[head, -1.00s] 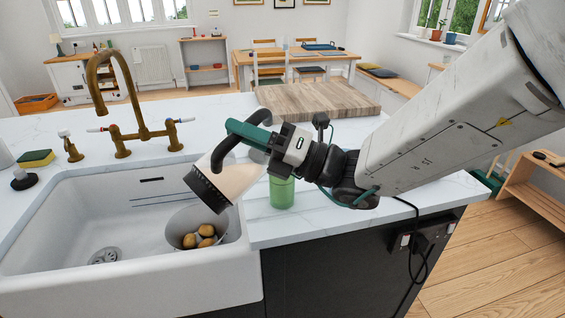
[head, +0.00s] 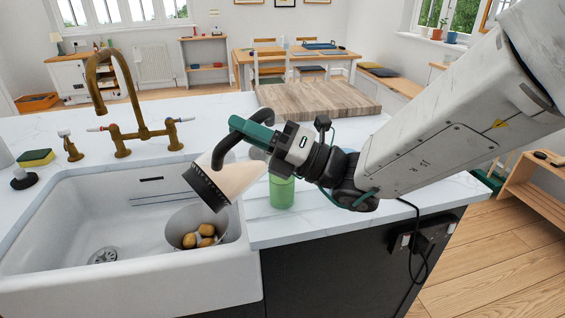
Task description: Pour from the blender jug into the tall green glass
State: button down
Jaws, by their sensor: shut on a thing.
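My gripper (head: 262,137) is shut on the black handle of the blender jug (head: 236,178). The jug is clear, with a beige filling and a dark base. It is held tilted, its base at the lower left over the sink's right edge and its upper part partly hidden behind the gripper. The tall green glass (head: 283,193) stands upright on the white counter, just right of the jug and below my gripper. The gripper hides the glass's top, so I cannot see its rim or whether anything flows into it.
A white sink (head: 85,215) holds a grey pot (head: 184,222) with several potatoes. A brass tap (head: 140,132) stands behind it. A wooden board (head: 318,99) lies on the counter behind my gripper. The counter's front edge is close to the glass.

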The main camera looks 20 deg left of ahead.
jog(key=shift+w+d+r+m+y, duration=0.15)
jog(key=shift+w+m+y, duration=0.15)
jog(key=shift+m, duration=0.1)
dwell(0.7)
jog(key=shift+w+d+r+m+t+y, duration=0.35)
jog(key=shift+w+r+m+t+y, duration=0.15)
jog(key=shift+r+m+t, duration=0.4)
dwell(1.8)
jog(key=shift+f, duration=0.15)
